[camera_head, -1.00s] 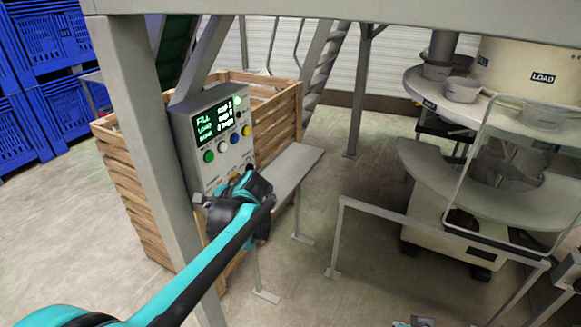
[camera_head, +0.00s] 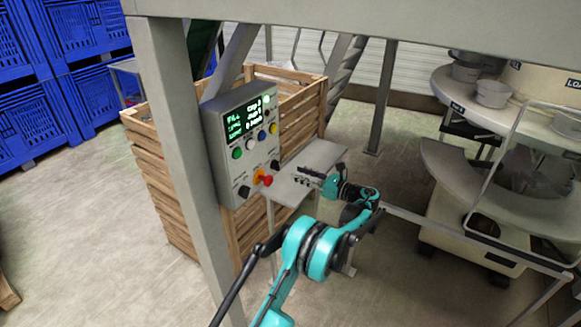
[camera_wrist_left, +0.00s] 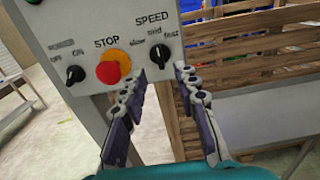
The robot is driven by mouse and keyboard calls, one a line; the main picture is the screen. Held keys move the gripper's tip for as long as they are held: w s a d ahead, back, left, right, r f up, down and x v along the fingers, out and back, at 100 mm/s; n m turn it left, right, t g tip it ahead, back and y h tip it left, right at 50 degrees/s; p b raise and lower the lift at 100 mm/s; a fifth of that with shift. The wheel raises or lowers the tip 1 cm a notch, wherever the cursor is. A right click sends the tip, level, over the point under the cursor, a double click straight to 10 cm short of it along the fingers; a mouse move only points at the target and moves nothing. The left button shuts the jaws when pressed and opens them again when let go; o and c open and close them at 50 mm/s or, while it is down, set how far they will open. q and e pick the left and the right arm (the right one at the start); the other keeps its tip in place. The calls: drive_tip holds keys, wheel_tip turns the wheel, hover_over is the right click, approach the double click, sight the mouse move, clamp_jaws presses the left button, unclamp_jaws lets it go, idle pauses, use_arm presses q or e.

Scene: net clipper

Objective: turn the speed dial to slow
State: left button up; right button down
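The grey control box (camera_head: 240,136) stands on the post. Its black speed dial (camera_head: 275,164) is at the lower right of its face. In the left wrist view the speed dial (camera_wrist_left: 159,54) sits under the labels slow, mid and fast; its pointer looks roughly upright, but the exact setting is hard to tell. My left gripper (camera_head: 304,176) is right of the dial, apart from it. In the left wrist view my left gripper (camera_wrist_left: 161,72) is open and empty, its two fingers spread below the dial and to either side. My right gripper is not in view.
A red stop button (camera_head: 265,180) and a black power knob (camera_head: 244,192) sit left of the dial. A grey shelf (camera_head: 315,160) juts out beside the box. A slatted wooden crate (camera_head: 165,185) stands behind. A rail and round machine are at right.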

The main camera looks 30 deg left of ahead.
sight(279, 166)
use_arm(q)
drive_tip(key=a+b, duration=0.1)
drive_tip(key=a, duration=0.6)
drive_tip(key=shift+w+a, duration=0.25)
drive_tip(key=shift+a, duration=0.1)
clamp_jaws()
